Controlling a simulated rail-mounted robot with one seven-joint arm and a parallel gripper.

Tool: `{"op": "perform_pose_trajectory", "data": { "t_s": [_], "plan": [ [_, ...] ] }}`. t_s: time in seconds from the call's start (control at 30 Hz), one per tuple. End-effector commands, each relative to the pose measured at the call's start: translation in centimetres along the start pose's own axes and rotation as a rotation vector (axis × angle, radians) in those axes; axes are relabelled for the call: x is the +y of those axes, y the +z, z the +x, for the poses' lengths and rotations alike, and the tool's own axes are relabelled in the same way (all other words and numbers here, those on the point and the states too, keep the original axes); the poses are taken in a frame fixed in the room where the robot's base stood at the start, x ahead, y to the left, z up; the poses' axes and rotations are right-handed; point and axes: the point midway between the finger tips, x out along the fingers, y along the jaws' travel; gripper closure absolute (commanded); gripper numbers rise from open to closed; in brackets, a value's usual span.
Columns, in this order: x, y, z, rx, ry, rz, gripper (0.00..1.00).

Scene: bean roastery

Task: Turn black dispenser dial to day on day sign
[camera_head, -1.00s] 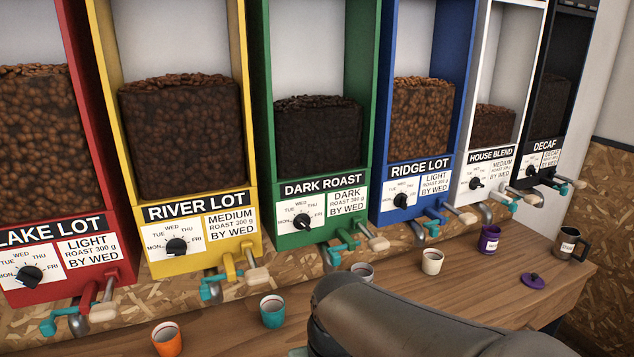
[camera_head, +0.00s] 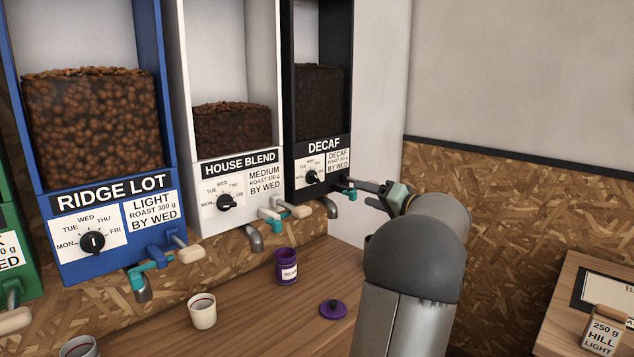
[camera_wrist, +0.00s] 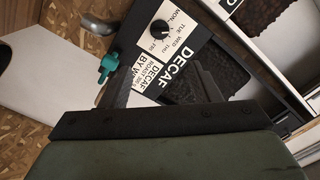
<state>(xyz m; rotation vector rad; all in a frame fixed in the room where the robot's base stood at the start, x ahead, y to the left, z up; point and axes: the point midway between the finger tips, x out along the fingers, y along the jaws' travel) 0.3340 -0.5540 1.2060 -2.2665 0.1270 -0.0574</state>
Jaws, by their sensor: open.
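The black dispenser (camera_head: 290,100), labelled DECAF, stands at the far end of the row in the head view. Its black dial (camera_head: 312,177) sits on a white panel with weekday marks; it also shows in the wrist view (camera_wrist: 158,28). The day sign (camera_head: 337,159) beside it reads DECAF, with BY WED on it in the wrist view (camera_wrist: 148,72). The small print is hard to read. My gripper (camera_head: 368,194) is open and empty, just right of the black dispenser's front. In the wrist view its fingers (camera_wrist: 160,85) are apart, with the dial beyond them, untouched.
The black dispenser's teal lever (camera_head: 346,189) juts out close to my gripper. The white HOUSE BLEND dispenser (camera_head: 237,170) stands directly left. A purple cup (camera_head: 286,268), a purple lid (camera_head: 333,309) and a cream cup (camera_head: 202,311) are on the counter below.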

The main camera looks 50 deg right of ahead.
Motion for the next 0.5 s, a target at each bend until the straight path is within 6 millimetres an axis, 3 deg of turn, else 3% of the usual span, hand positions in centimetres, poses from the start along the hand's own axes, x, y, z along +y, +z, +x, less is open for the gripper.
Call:
{"op": "perform_pose_trajectory", "data": {
  "t_s": [0.17,0.5],
  "plan": [
    [-0.1,-0.3,2.1,0.003,-0.004,0.0,0.44],
    [-0.2,-0.2,9.6,0.0,-0.002,0.002,0.44]
  ]
}}
